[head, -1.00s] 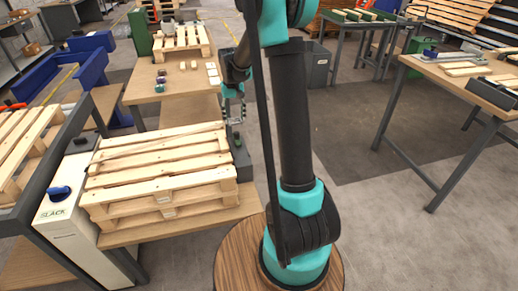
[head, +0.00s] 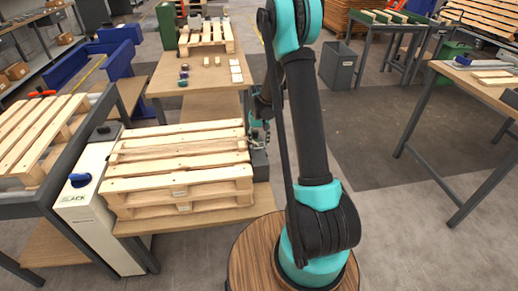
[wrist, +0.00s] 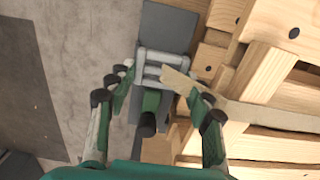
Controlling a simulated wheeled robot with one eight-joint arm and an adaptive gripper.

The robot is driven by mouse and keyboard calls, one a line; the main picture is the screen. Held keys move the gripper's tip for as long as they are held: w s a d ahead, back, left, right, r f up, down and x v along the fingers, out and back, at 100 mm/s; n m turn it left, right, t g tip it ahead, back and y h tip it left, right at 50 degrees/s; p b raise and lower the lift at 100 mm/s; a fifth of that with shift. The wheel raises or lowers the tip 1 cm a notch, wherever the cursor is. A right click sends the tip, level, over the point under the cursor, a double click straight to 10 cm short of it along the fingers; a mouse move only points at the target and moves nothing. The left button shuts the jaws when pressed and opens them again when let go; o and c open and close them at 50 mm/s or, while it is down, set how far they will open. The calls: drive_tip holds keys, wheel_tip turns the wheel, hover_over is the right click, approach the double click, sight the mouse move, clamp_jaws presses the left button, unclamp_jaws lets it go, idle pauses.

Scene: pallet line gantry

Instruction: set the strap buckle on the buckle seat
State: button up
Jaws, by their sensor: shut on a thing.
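The strap buckle (wrist: 160,62) is a grey metal frame with bars, seen in the wrist view between the fingers of my gripper (wrist: 160,88). My gripper is shut on it across its width. A tan strap (wrist: 178,82) runs from the buckle to the right, over the pallet. In the head view my gripper (head: 258,133) is small and low beside the pallet's right end. A dark grey block (head: 260,162), apparently the buckle seat, stands below it; its plate (wrist: 168,28) shows behind the buckle. I cannot tell whether the buckle touches the seat.
The stacked wooden pallet (head: 180,180) lies close left of my gripper on a wooden bench (head: 215,216). A white cabinet with a blue knob (head: 82,190) stands at its left. Bare floor (head: 370,150) lies to the right. Another table (head: 490,88) stands far right.

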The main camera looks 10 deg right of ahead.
sight(259, 144)
drive_tip(key=shift+f, duration=2)
drive_tip(key=shift+s+f, duration=0.1)
drive_tip(key=shift+f, duration=0.4)
drive_tip(key=o, duration=0.9)
drive_tip(key=shift+f, duration=0.1)
